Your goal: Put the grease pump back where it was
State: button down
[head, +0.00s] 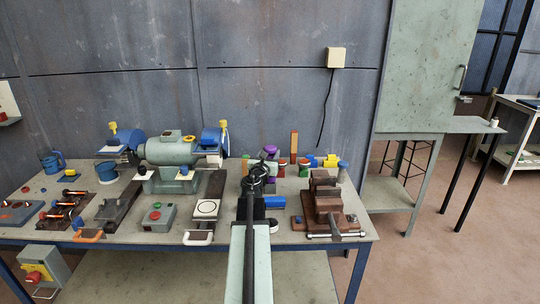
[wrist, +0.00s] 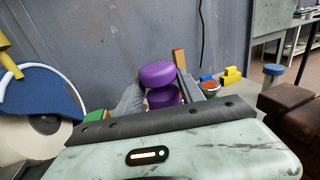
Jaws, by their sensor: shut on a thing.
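The grease pump, a purple thing with a rounded cap over a second rounded part, is between the two grey fingers of my gripper (wrist: 162,92) in the wrist view. Its purple cap (wrist: 157,73) rises above the fingertips, and its lower end is hidden by my gripper. In the head view my gripper (head: 262,170) is over the back part of the bench (head: 375,232), and the purple top (head: 270,149) shows just beyond it. I cannot tell whether the pump touches the bench.
Several small coloured things, including a yellow block (head: 331,160) and an upright orange-brown block (head: 294,146), stand close at the right. A bench grinder (head: 172,150) is to the left, a brown vise (head: 325,205) to the right front. The grey wall (head: 290,100) is close behind.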

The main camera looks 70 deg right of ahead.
jog(key=shift+f, duration=0.25)
jog(key=c, duration=0.6)
grip_release()
jog(key=shift+c, duration=0.2)
jog(key=s+a, duration=0.1)
jog(key=a, duration=0.6)
jog(key=shift+a, duration=0.35)
